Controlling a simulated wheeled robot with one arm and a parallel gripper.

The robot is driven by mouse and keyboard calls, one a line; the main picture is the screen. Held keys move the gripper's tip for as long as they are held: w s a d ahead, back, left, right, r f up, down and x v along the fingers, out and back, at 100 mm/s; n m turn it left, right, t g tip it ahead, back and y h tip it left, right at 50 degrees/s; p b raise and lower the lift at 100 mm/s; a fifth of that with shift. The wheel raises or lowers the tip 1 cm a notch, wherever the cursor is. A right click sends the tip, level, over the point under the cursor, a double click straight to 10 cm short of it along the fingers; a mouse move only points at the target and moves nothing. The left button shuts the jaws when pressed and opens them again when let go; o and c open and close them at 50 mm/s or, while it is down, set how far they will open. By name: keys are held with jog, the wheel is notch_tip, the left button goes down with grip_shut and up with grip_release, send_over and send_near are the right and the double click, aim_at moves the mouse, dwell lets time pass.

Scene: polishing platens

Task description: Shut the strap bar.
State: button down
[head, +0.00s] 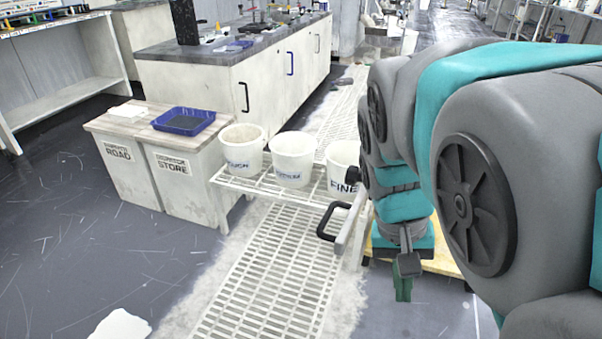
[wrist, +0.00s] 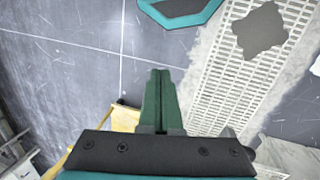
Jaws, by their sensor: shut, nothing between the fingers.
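A pale grey bar (head: 349,224) with a black loop handle (head: 326,224) stands out at the right end of the white slatted rack; it looks like the strap bar. Its far end is hidden behind my arm, so I cannot tell how it is joined. My gripper (head: 403,289) has green fingers pointing down, to the right of the bar and apart from it. In the wrist view the fingers (wrist: 160,75) are together with nothing between them, above the dark floor. I cannot make out the bar clearly in the wrist view.
Three white buckets stand on the rack (head: 240,184); the right one (head: 342,165) reads FINE. A blue tray (head: 184,122) sits on bins at left. A yellow platform (head: 440,262) lies beneath my arm. The grated floor strip (head: 262,280) in front is clear.

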jog(key=w+a+r+h, duration=0.1)
jog(key=w+a+r, duration=0.1)
jog(key=w+a, duration=0.1)
jog(key=w+a+r+m+h, duration=0.1)
jog(key=w+a+r, duration=0.1)
jog(key=w, duration=0.3)
jog(key=w+a+r+m+t+h, duration=0.1)
jog(key=w+a+r, duration=0.1)
jog(key=w+a, duration=0.2)
jog(key=shift+w+a+h, duration=0.15)
jog(key=shift+a+h, duration=0.1)
jog(key=shift+h, duration=0.05)
jog(key=w+a+m+t+h, duration=0.1)
jog(key=w+a+t+h, duration=0.15)
jog(key=a, duration=1.35)
jog(key=d+f+b, duration=0.3)
jog(key=d+f, duration=0.4)
jog(key=d, duration=0.3)
jog(key=shift+w+y, duration=0.1)
jog(key=shift+y, duration=0.15)
